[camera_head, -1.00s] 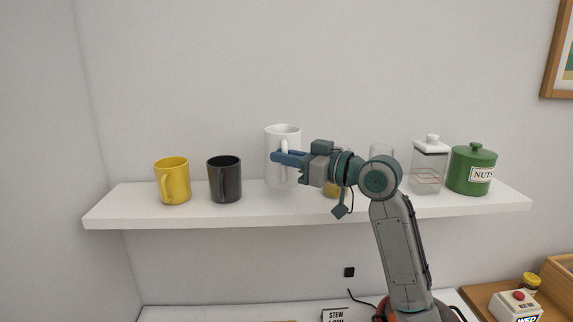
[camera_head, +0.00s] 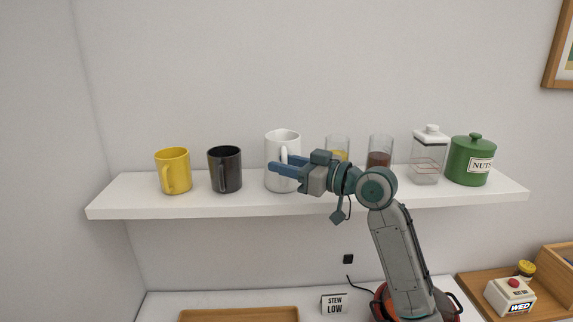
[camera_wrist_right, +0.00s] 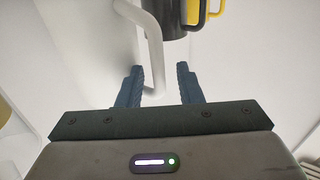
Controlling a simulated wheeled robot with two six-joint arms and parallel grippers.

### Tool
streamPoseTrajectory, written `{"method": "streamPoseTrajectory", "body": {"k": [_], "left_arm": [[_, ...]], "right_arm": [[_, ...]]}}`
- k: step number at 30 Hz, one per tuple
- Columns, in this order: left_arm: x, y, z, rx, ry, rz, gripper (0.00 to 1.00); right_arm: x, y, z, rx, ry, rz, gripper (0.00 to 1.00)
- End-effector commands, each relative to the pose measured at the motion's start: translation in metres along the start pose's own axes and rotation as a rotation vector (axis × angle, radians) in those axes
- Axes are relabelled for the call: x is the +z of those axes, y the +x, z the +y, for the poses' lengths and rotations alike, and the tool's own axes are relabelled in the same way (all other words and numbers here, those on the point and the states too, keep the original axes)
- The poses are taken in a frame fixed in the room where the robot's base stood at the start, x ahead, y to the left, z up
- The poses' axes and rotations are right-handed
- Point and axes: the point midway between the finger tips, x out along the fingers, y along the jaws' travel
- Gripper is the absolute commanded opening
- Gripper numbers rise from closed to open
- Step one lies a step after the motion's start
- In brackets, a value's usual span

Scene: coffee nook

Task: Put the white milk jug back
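The white milk jug (camera_head: 277,150) stands upright on the wall shelf (camera_head: 240,208), between the black mug (camera_head: 223,170) and the glasses. Its handle faces my right gripper (camera_head: 276,172). In the wrist view the jug's white handle (camera_wrist_right: 156,65) lies between the two blue fingers, near their tips. The fingers are spread apart, with a gap on each side of the handle, so my right gripper is open. The lower front of the jug is partly hidden behind the fingers. My left gripper is not in view.
A yellow mug (camera_head: 173,172) stands at the left of the shelf. Right of the jug are a glass with yellow contents (camera_head: 337,146), a glass with brown contents (camera_head: 380,153), a lidded clear jar (camera_head: 427,160) and a green nuts canister (camera_head: 465,155). Below is a wooden tray (camera_head: 240,314).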

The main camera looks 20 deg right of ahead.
Motion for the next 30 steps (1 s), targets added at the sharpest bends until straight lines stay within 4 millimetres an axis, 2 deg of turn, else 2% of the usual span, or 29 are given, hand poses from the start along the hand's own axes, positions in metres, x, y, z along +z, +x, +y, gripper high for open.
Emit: {"method": "streamPoseTrajectory", "body": {"k": [7,10,30], "left_arm": [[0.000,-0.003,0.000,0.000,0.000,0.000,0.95],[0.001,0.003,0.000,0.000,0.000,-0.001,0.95],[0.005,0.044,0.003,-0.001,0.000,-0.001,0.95]], "right_arm": [[-0.004,0.000,0.000,0.000,0.000,0.000,0.33],[-0.001,-0.006,0.001,0.002,-0.003,0.000,0.33],[0.001,-0.087,0.001,0.002,-0.006,-0.002,0.33]]}}
